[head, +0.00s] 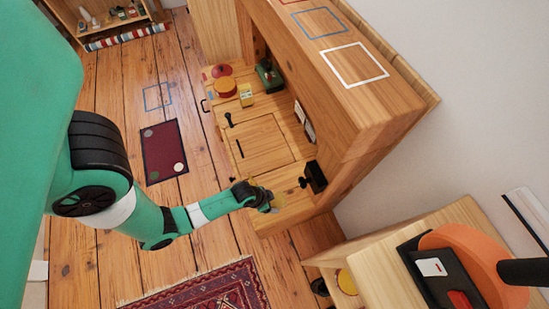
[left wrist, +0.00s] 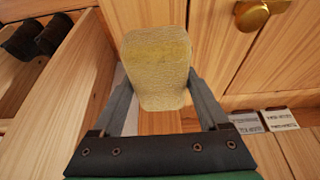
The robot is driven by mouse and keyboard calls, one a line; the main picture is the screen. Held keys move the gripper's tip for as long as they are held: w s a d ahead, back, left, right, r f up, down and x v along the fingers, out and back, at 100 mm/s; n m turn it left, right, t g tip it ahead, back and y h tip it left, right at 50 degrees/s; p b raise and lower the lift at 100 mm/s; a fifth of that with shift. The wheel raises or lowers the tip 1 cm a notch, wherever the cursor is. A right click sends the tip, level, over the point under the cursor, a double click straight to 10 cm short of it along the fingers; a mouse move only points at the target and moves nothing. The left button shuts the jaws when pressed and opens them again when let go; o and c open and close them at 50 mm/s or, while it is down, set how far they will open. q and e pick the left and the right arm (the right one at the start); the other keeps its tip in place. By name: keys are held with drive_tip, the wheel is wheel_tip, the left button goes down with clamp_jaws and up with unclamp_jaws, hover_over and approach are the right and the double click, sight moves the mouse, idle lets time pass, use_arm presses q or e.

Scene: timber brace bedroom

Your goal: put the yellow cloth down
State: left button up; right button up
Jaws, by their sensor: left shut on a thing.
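The yellow cloth (left wrist: 157,62) is a flat, rounded, textured piece between the two fingers of my left gripper (left wrist: 160,88) in the left wrist view. The fingers touch it from both sides, and its far end sticks out past the tips. In the head view, my left gripper (head: 262,198) is at the near end of the wooden cabinet's worktop, and part of the cloth (head: 278,202) shows at its tips. I cannot tell whether the cloth touches the wood below. My right gripper is in neither view.
A black block-shaped fitting (head: 315,177) stands just right of the gripper. A brass knob (left wrist: 258,13) shows in the wrist view.

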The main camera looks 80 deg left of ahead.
sight(274, 202)
use_arm(q)
drive_tip(key=shift+w+a+f, duration=0.15)
drive_tip(key=shift+w+f, duration=0.15)
drive_tip(key=shift+f, duration=0.15)
drive_tip(key=shift+w+a+f, duration=0.1)
drive_tip(key=shift+f, duration=0.15)
drive_tip(key=b+x, duration=0.2)
drive_tip(key=x, duration=0.1)
drive_tip(key=shift+s, duration=0.3)
drive_tip(key=shift+f+b, duration=0.3)
drive_tip(key=shift+f, duration=0.15)
drive_tip(key=o, duration=1.1)
